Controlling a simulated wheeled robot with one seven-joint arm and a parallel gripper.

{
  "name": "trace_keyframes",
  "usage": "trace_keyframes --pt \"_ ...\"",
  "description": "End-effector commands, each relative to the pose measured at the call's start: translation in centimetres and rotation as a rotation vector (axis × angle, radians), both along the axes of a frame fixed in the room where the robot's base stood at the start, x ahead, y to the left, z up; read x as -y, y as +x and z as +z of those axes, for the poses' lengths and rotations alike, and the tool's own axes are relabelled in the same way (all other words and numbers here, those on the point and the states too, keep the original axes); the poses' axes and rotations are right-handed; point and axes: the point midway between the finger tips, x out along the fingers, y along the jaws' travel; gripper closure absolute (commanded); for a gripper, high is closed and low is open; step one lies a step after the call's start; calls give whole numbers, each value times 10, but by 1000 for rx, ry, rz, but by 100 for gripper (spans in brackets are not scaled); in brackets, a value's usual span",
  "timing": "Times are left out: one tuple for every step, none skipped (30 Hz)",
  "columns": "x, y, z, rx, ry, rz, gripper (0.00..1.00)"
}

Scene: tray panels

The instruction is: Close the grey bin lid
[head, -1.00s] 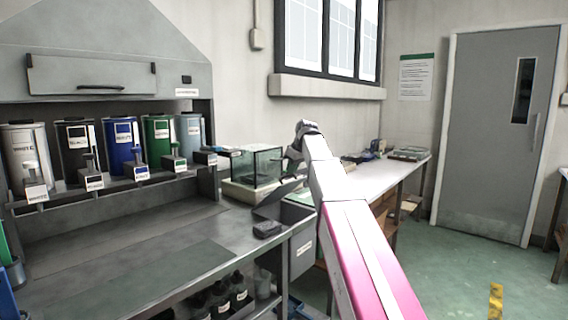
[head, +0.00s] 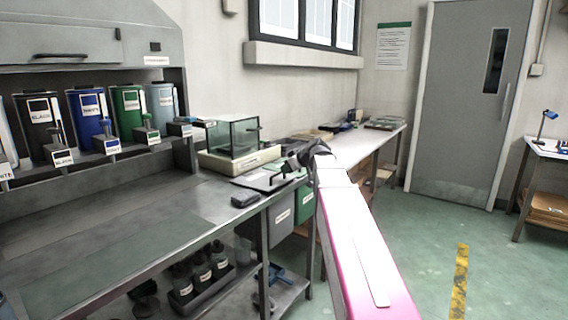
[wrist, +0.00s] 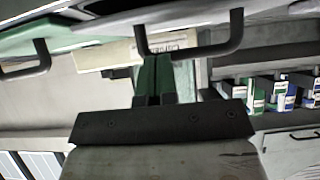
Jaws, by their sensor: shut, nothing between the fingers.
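The grey bin (head: 281,216) hangs under the bench's right end, with a white label on its front. Its grey lid (head: 258,181) lies nearly level at the bin's top in the head view; I cannot tell whether it is fully down. A dark bar handle (wrist: 222,47) crosses the top of the wrist view, on what looks like the grey lid. My gripper (wrist: 153,68) is shut and empty, its fingertips close to that handle; contact is unclear. In the head view my wrist is over the bin area and hides part of it.
A green bin (head: 304,203) stands right beside the grey one, and its green lid (wrist: 70,38) shows in the wrist view. A glass-sided balance (head: 232,138) stands behind the lid. A small dark object (head: 244,200) lies on the bench edge.

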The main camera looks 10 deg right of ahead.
Motion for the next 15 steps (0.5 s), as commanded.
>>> trace_keyframes --pt "1 -1 -3 -1 1 -1 100" --pt "1 -1 -4 -1 1 -1 100" --pt "1 -1 -5 -1 0 -1 100" --pt "1 -2 -6 -1 0 -1 100" --pt "1 -2 -7 -1 -1 0 100" --pt "2 -2 -8 -1 -1 0 100" --pt "2 -2 -8 -1 -1 0 100" --pt "2 -2 -9 -1 -1 0 100" --pt "2 -2 -9 -1 -1 0 100" --pt "2 -2 -9 -1 -1 0 100" --pt "2 -2 -9 -1 -1 0 100" --pt "2 -2 -9 -1 -1 0 100" --pt "2 -2 -9 -1 -1 0 100" --pt "2 -2 -9 -1 -1 0 100" --pt "2 -2 -9 -1 -1 0 100"
